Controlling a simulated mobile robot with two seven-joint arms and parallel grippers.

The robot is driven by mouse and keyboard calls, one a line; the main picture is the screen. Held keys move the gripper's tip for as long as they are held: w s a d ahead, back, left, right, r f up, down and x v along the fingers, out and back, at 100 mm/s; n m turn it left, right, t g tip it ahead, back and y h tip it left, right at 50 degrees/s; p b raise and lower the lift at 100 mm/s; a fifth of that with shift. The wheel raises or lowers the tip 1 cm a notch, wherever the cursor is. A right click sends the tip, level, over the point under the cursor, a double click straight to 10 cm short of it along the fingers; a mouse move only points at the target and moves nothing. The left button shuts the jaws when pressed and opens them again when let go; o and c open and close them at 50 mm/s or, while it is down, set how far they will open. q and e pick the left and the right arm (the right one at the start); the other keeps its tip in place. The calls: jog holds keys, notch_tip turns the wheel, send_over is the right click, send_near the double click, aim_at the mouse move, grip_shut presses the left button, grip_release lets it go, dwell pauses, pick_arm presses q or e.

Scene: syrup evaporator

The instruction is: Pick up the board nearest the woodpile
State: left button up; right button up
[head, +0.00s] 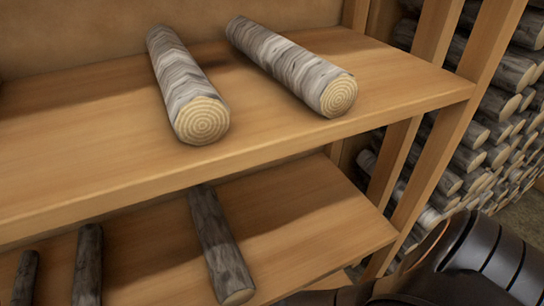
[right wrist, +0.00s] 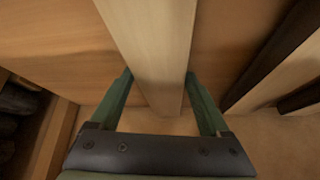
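In the right wrist view, a pale, smooth board (right wrist: 150,35) runs from the top edge down to between the two green fingers of my right gripper (right wrist: 159,73). The fingertips lie right beside the board's two long edges. I cannot tell whether they press on it or stand slightly apart. The woodpile (head: 495,150), many stacked split and round logs, is beyond the shelf posts at the right of the head view. No board can be made out in the head view. My left gripper is not in view.
A wooden shelf unit (head: 90,160) holds two thick grey logs (head: 190,85) (head: 295,68) on its upper shelf and several thinner, darker logs (head: 217,250) below. Dark-edged pieces (right wrist: 275,55) lie right of the board. Upright posts (head: 450,130) stand before the woodpile.

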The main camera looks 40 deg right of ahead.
jog(key=shift+w, duration=0.1)
grip_shut()
dwell(0.3)
jog(key=shift+r, duration=0.15)
